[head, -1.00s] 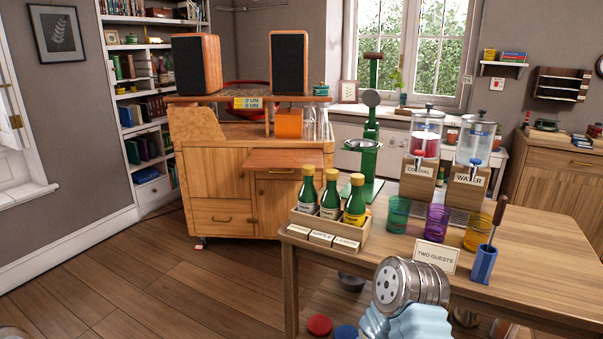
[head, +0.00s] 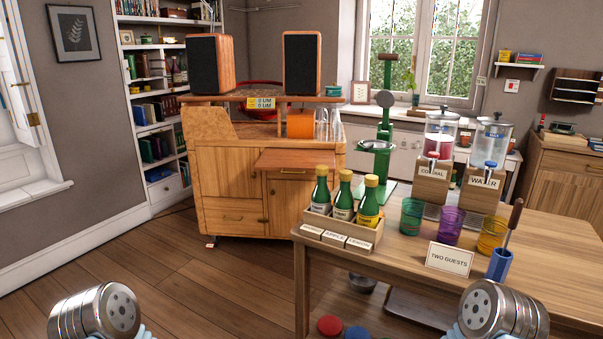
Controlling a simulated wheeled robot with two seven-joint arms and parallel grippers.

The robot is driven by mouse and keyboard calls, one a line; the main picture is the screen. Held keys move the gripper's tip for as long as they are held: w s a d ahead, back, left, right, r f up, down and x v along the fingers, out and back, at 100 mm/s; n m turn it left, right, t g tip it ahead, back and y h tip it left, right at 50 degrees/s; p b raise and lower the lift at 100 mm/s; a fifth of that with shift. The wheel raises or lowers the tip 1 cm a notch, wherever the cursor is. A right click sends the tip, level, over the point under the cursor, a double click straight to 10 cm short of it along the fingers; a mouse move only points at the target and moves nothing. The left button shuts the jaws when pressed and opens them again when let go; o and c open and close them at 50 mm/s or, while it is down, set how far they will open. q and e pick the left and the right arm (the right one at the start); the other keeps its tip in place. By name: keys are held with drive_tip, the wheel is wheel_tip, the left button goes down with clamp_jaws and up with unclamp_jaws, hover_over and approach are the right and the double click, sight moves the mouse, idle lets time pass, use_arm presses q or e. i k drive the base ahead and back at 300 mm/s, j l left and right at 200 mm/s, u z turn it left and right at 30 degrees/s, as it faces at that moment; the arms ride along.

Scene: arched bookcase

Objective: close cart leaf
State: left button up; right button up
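The wooden cart (head: 228,172) stands on castors in the middle of the head view, beyond the near table. Its leaf (head: 297,160), a reddish-brown flat board, sticks out level at the front right, above a small door (head: 291,208). The leaf looks raised and extended. Rounded metal parts of my two arms show at the bottom left and bottom right, well apart from the cart. No gripper fingers show in the view.
A wooden table (head: 420,262) at the right holds a bottle crate (head: 345,232), glasses, drink dispensers and a green press (head: 384,140). Two speakers (head: 304,64) stand on the cart's upper shelf. The floor (head: 190,285) left of the table is clear.

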sight(300, 161)
drive_tip(key=k+l+z, duration=0.15)
drive_tip(key=k+z, duration=0.2)
drive_tip(key=k, duration=0.3)
drive_tip(key=i+j+z, duration=0.1)
drive_tip(key=z, duration=0.4)
drive_tip(key=j+z, duration=0.2)
drive_tip(key=z, duration=0.3)
drive_tip(key=j+z, duration=0.2)
drive_tip(key=z, duration=0.25)
drive_tip(key=j+z, duration=0.2)
drive_tip(key=z, duration=0.3)
drive_tip(key=k+j, duration=0.1)
drive_tip(key=j, duration=1.6)
drive_tip(key=k+j, duration=0.15)
drive_tip(key=j, duration=0.75)
drive_tip(key=k+j, duration=0.1)
drive_tip(key=j, duration=0.75)
